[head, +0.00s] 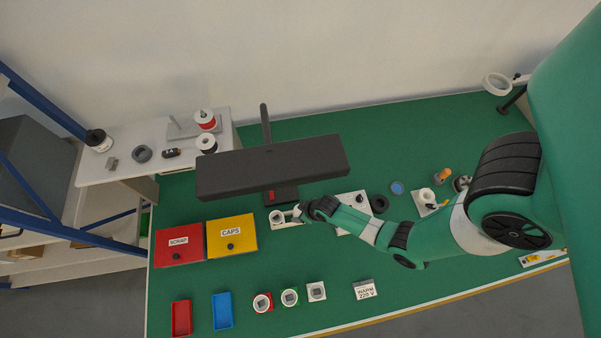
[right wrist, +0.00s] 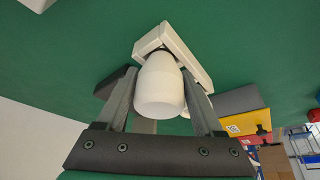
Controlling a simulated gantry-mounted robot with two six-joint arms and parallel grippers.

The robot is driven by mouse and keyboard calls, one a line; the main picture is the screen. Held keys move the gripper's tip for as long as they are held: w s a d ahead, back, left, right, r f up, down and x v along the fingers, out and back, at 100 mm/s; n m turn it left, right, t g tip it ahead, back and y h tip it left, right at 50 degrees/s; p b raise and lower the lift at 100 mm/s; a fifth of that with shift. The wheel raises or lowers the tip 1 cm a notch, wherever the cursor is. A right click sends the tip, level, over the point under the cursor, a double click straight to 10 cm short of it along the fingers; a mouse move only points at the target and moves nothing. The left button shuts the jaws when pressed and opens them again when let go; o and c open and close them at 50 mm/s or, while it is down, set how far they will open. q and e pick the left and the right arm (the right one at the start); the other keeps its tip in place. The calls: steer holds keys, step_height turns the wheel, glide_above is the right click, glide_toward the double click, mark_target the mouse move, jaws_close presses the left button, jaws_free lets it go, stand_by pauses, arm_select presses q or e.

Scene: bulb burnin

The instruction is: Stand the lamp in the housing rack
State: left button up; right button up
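A white lamp (right wrist: 160,88) with a rounded end sits between the fingers of my right gripper (right wrist: 160,72) in the right wrist view. The fingers are close against it on both sides. Its far end is at a pale rectangular rack (right wrist: 186,50); how deep it sits in it is hidden. In the head view the right gripper (head: 300,212) is over the right part of the small white rack (head: 286,224), left of the middle of the green table. A round grey-white piece (head: 276,216) shows in the rack's left part. The left gripper is not in view.
A dark bar-shaped lamp head (head: 272,168) stands behind the rack. Red SCRAP (head: 179,244) and yellow CAPS (head: 231,236) boxes are to the left.

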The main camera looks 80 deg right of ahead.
steer(key=o, duration=0.4)
steer(key=p+v, duration=0.5)
steer(key=v, duration=0.6)
steer(key=shift+s+a+r+p, duration=0.1)
steer(key=shift+r+p, duration=0.25)
